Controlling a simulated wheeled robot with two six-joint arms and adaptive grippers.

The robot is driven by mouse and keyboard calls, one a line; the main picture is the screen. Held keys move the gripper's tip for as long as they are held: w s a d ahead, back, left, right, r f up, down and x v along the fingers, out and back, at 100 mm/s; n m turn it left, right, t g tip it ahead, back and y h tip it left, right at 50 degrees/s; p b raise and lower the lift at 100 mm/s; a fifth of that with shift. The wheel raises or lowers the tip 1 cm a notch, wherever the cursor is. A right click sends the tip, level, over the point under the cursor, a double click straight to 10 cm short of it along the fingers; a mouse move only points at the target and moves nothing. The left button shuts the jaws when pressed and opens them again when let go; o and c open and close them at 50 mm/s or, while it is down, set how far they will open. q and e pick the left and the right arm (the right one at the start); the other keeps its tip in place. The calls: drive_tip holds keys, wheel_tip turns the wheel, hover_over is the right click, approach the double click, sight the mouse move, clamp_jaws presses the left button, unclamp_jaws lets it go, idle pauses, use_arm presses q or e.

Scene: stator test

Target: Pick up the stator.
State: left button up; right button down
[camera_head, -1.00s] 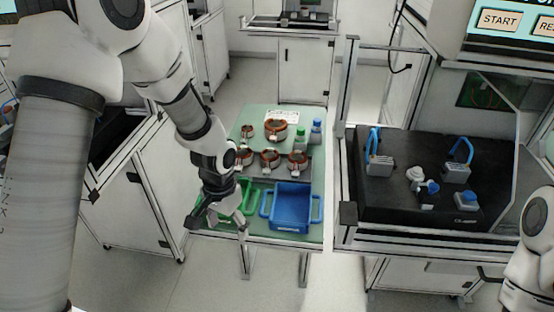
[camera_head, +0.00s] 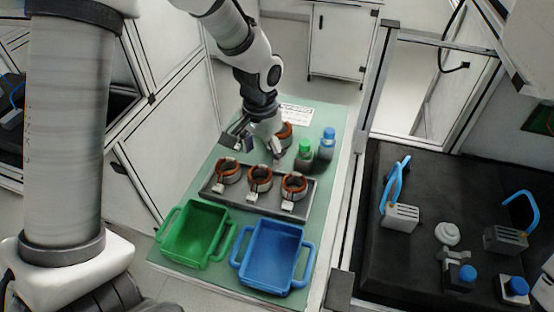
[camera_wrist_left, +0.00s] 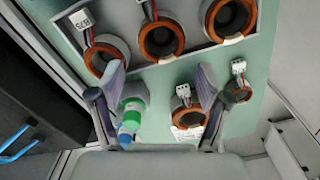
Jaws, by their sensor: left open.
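Several copper-wound stators are on the green table. Three sit in a row in the grey tray: left (camera_head: 227,172), middle (camera_head: 260,179) and right (camera_head: 295,187). Another stator (camera_head: 286,132) stands behind the tray, partly hidden by my gripper. The left wrist view shows the tray row along the top, with one stator (camera_wrist_left: 161,38) near the middle. It also shows a loose stator (camera_wrist_left: 187,110) and a smaller one (camera_wrist_left: 238,90) outside the tray. My left gripper (camera_head: 262,152) is open and empty above the table behind the tray. Its spread fingers (camera_wrist_left: 160,70) frame the wrist view. My right gripper is out of view.
The grey tray (camera_head: 312,204) lies behind a green bin (camera_head: 166,236) and a blue bin (camera_head: 270,228). A green-capped bottle (camera_head: 304,152) and a blue-capped bottle (camera_head: 327,146) stand right of my gripper. A black bench (camera_head: 400,260) with fixtures lies to the right.

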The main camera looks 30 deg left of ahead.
sight(259, 177)
use_arm(q)
drive_tip(key=shift+s+f, duration=1)
drive_tip(key=shift+f, duration=0.25)
drive_tip(key=f, duration=0.3)
drive_tip(key=w+f, duration=0.1)
drive_tip(key=shift+a+f, duration=0.2)
drive_tip(key=shift+f, duration=0.2)
drive_tip(key=shift+s+r, duration=0.15)
drive_tip(key=shift+s, duration=0.15)
drive_tip(key=shift+c, duration=1)
drive_tip(key=c, duration=1)
